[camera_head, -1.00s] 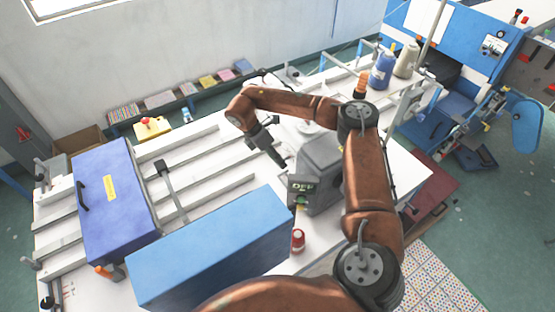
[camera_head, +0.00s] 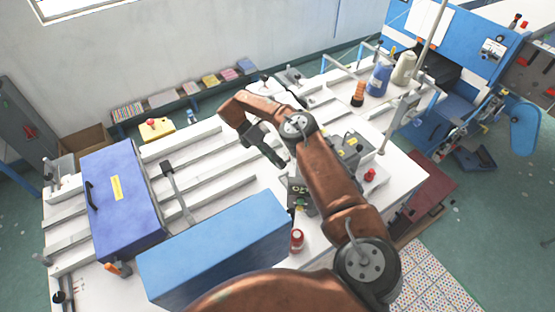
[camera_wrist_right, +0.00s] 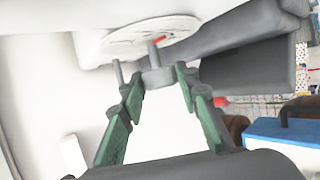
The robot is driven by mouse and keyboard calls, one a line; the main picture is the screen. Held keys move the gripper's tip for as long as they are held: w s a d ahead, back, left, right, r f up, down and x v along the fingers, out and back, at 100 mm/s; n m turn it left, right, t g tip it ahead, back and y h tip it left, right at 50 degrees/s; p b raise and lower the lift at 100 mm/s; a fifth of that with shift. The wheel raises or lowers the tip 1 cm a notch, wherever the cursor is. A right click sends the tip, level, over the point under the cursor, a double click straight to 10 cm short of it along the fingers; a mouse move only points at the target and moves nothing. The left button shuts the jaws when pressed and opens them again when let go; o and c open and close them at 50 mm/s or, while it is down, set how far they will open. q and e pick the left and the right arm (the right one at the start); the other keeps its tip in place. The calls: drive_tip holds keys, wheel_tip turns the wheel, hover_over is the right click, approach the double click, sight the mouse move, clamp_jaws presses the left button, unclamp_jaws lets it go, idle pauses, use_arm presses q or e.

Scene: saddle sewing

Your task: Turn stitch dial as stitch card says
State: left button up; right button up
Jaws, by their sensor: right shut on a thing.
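The grey machine head (camera_head: 352,150) stands on the white table, largely behind my right arm in the head view. My right gripper (camera_head: 278,160) reaches its left side. In the right wrist view a round white dial face (camera_wrist_right: 145,38) with a red mark is near the top, and a grey dial knob (camera_wrist_right: 158,77) stands out from it. In the head view the dial is hidden by the arm. I cannot make out a stitch card. My left gripper is not in view.
A long blue box (camera_head: 215,245) lies in front, with a red spool (camera_head: 297,240) beside it. A purple-blue case (camera_head: 120,205) stands left. A dark display (camera_head: 298,192) is close to my forearm. An orange cone (camera_head: 358,94) and thread bottles (camera_head: 379,78) stand at the back right.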

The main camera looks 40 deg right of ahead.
drive_tip(key=shift+w+r+g+p, duration=0.1)
drive_tip(key=shift+g+p, duration=0.3)
drive_tip(key=shift+p, duration=0.05)
idle(0.5)
drive_tip(key=o, duration=1.2)
drive_tip(key=shift+c, duration=0.2)
wheel_tip(320, 180, up, 10)
drive_tip(key=shift+f, duration=0.15)
